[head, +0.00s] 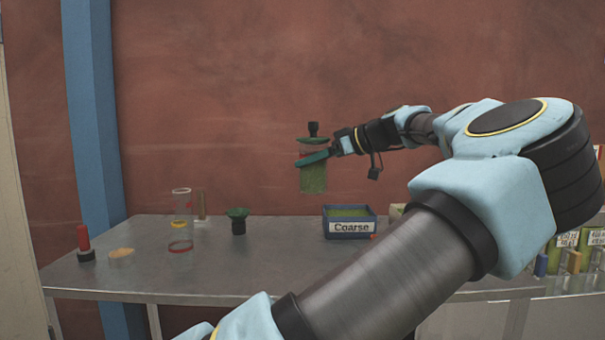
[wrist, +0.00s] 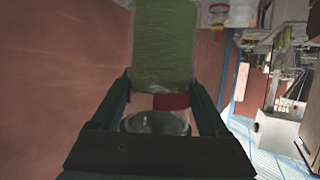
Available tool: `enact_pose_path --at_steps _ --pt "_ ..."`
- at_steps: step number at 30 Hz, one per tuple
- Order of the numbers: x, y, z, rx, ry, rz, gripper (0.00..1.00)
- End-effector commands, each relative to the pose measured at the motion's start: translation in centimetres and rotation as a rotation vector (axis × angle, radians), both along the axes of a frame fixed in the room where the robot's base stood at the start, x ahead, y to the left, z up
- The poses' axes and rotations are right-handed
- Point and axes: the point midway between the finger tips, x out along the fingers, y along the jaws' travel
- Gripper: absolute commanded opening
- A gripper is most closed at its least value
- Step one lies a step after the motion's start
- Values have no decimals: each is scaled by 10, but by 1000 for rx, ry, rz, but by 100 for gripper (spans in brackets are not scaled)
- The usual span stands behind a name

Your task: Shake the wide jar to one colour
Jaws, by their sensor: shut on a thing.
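The wide jar (head: 314,178) is clear and filled mostly with green powder, with a clear part near its top. My gripper (head: 314,158) is shut around its upper part and holds it upright in the air above the table. In the wrist view the jar (wrist: 165,50) stands between the two green fingers of my gripper (wrist: 160,110), near a red band. The powder looks one green there, with faint streaks; fine mixing is too small to tell.
The metal table (head: 120,245) holds a blue "Coarse" box (head: 350,228) with green powder, a dark green funnel-like piece (head: 238,220), a clear tall cylinder (head: 182,215), a red-handled tool (head: 84,245) and a small tan dish (head: 121,253). Labelled containers (head: 566,240) stand at right. Air around the jar is clear.

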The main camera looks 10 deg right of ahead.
Motion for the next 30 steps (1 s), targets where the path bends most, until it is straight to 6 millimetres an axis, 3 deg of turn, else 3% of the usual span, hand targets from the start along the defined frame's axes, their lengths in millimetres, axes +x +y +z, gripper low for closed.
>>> enact_pose_path --at_steps 1,9,13,17,27,30 --pt "-1 11 -7 -4 0 3 24" --pt "0 64 -6 -1 0 0 24" --pt "0 72 -2 1 1 -2 24" --pt "0 59 3 4 0 -3 24" --pt "0 -7 5 4 0 -2 24" --pt "0 -17 2 2 0 -2 24"
